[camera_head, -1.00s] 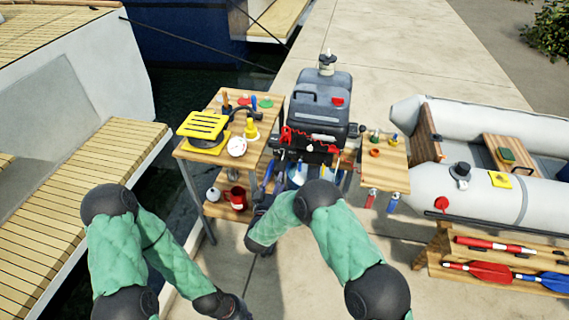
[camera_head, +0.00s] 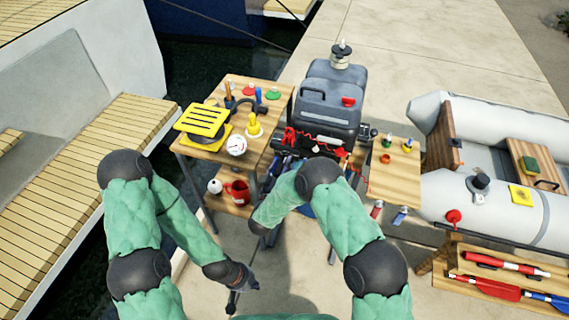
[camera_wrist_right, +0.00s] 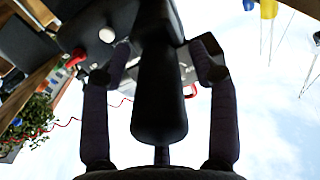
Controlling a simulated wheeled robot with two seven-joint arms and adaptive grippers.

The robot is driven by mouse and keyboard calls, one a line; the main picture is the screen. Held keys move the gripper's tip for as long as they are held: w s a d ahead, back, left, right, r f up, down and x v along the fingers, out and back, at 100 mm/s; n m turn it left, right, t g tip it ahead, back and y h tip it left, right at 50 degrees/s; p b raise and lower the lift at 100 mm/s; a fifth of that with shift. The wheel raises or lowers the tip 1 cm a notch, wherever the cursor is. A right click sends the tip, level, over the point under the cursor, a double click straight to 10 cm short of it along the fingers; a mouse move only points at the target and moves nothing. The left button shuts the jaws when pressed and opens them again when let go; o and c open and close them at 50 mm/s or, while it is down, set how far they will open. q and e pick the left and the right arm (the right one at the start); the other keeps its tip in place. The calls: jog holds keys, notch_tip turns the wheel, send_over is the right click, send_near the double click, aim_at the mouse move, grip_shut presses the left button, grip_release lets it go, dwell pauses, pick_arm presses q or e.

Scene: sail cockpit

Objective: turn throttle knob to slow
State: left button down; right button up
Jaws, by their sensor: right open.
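The outboard motor (camera_head: 325,112) stands between two small wooden tables, with red parts on its front. In the right wrist view a long black handle with a rounded end (camera_wrist_right: 160,110) runs between the fingers of my right gripper (camera_wrist_right: 160,125). Both fingers stand apart from it, so the gripper is open. I cannot tell for certain which part is the throttle knob, and no slow mark is readable. In the head view my right gripper is hidden by its own arm, low in front of the motor. My left gripper (camera_head: 234,300) hangs lower left, away from the motor; its jaws are too small to judge.
The left table (camera_head: 262,88) carries a yellow slatted item (camera_head: 203,119) and small tools. The right table (camera_head: 395,180) holds small items. A grey inflatable boat (camera_head: 505,205) lies right, above a rack with red and blue paddles. Water is at left; open pavement lies behind the motor.

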jog(key=c, duration=1.1)
jog(key=shift+c, duration=0.2)
jog(key=shift+r+n, duration=0.1)
jog(key=shift+n, duration=0.2)
jog(key=n, duration=0.3)
jog(key=shift+r+p, duration=0.1)
jog(key=shift+p, duration=0.2)
jog(key=shift+w+n+p, duration=0.1)
jog(key=shift+n+p, duration=0.2)
jog(key=shift+n, duration=1.8)
jog(key=shift+a+r, duration=0.1)
jog(key=o, duration=1.1)
jog(key=shift+o, duration=0.2)
